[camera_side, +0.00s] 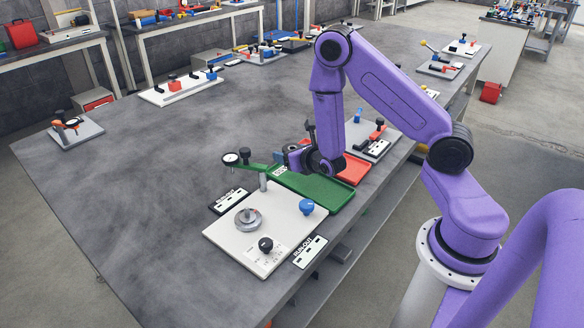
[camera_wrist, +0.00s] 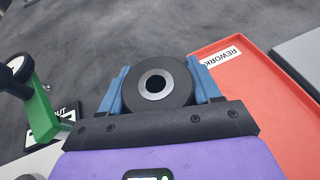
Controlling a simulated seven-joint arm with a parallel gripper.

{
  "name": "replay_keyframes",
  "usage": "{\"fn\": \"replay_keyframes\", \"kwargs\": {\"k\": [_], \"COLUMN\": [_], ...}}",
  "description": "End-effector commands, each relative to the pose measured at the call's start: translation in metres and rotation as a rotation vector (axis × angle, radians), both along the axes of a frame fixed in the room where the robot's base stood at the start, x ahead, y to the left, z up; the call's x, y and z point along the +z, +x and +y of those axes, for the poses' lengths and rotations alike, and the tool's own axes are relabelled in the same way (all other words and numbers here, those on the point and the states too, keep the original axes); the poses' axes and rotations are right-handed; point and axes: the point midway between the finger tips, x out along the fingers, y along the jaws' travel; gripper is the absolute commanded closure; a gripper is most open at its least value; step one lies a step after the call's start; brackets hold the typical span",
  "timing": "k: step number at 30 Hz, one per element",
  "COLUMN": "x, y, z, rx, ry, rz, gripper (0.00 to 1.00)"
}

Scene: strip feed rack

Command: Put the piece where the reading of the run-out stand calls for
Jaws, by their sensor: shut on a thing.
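My gripper (camera_wrist: 160,88) is shut on the piece, a black ring (camera_wrist: 128,88) with a bright metal bore, held between its blue fingers. In the side view my gripper (camera_side: 300,157) hangs over the far part of the green tray (camera_side: 315,190); the piece is not clear there. The run-out stand (camera_side: 225,235) is a light plate with a metal spindle, blue knob, black knob and post. Its dial (camera_side: 231,158) sits on a green arm, too small to read. The red tray (camera_side: 356,169) lies beyond the green one; its REWORK label (camera_wrist: 221,57) shows in the wrist view.
A RUN-OUT label (camera_side: 310,251) lies by the stand's right edge, and another label plate (camera_side: 228,201) by its left. The stand's green arm (camera_wrist: 42,115) is close on my gripper's left. Another fixture (camera_side: 372,140) stands beyond the red tray. The table's left middle is clear.

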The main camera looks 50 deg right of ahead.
Motion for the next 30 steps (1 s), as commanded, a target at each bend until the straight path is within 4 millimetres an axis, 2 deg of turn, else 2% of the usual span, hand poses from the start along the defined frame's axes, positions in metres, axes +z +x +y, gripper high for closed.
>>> {"fn": "replay_keyframes", "kwargs": {"k": [5, 15, 30], "x": [-0.009, -0.04, -0.046], "y": [0.0, 0.0, 0.0], "z": [0.0, 0.0, 0.0], "rx": [0.0, 0.0, 0.0], "ry": [0.0, 0.0, 0.0], "rz": [0.0, 0.0, 0.0], "gripper": [0.77, 0.77, 0.77]}}
